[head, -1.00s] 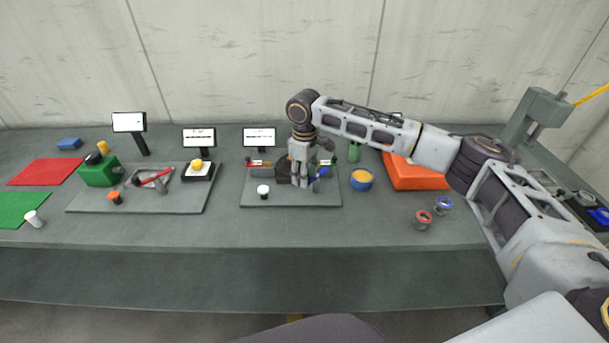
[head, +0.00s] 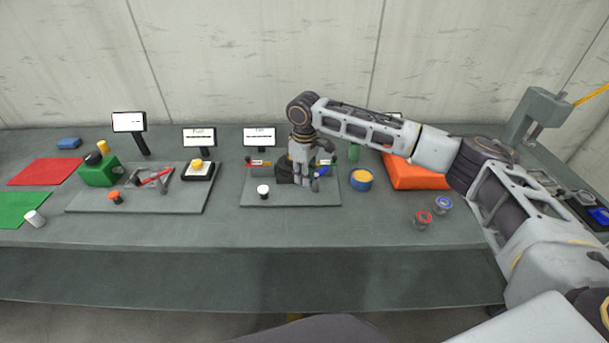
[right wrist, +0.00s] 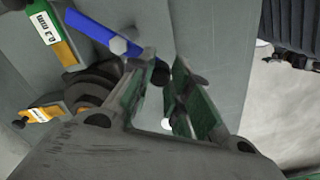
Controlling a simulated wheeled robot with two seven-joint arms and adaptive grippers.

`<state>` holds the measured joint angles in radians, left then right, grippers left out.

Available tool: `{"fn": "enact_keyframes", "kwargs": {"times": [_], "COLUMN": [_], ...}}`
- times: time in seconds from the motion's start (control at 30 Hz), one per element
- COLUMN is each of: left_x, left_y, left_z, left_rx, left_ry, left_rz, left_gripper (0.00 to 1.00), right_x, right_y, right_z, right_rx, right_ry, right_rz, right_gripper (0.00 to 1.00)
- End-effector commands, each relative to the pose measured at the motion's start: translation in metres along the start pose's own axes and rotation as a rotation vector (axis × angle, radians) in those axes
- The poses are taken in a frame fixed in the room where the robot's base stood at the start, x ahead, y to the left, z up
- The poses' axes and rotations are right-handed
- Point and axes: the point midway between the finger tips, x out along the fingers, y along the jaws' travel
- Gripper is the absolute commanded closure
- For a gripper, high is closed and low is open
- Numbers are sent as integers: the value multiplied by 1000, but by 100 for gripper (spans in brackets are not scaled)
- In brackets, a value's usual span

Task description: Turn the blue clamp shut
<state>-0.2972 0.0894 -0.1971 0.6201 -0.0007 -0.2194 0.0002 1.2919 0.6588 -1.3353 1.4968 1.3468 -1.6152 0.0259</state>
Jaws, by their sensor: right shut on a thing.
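The blue clamp (head: 321,171) shows beside my right gripper, at the right end of the middle grey board (head: 290,200). In the right wrist view its blue bar (right wrist: 98,37) runs from the top left down toward the fingers, past a grey hex bolt head. My right gripper (head: 304,181) reaches down over the board. In the right wrist view its green-lined fingers (right wrist: 165,103) stand around the bar's dark lower end. The fingers partly hide the exact contact. My left gripper is in neither view.
A white-topped knob (head: 263,189) stands on the board's front. A blue pot with yellow contents (head: 361,179) is close on the right, with an orange block (head: 412,172) beyond. Labelled parts (right wrist: 62,35) sit near the bar. The table front is clear.

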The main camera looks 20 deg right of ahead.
Motion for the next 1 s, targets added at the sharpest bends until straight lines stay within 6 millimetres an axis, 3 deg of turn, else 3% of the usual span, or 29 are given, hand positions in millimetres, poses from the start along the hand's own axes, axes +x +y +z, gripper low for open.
{"fn": "enact_keyframes", "kwargs": {"times": [0.3, 1.0], "left_x": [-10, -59], "left_y": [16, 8], "left_z": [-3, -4], "left_rx": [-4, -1], "left_ry": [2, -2], "left_rz": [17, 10], "left_gripper": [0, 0], "right_x": [-1, -2], "right_y": [-1, -3], "right_z": [2, 16], "right_rx": [-40, -289], "right_ry": [0, -1], "right_rz": [-2, -3], "right_gripper": [100, 100]}}
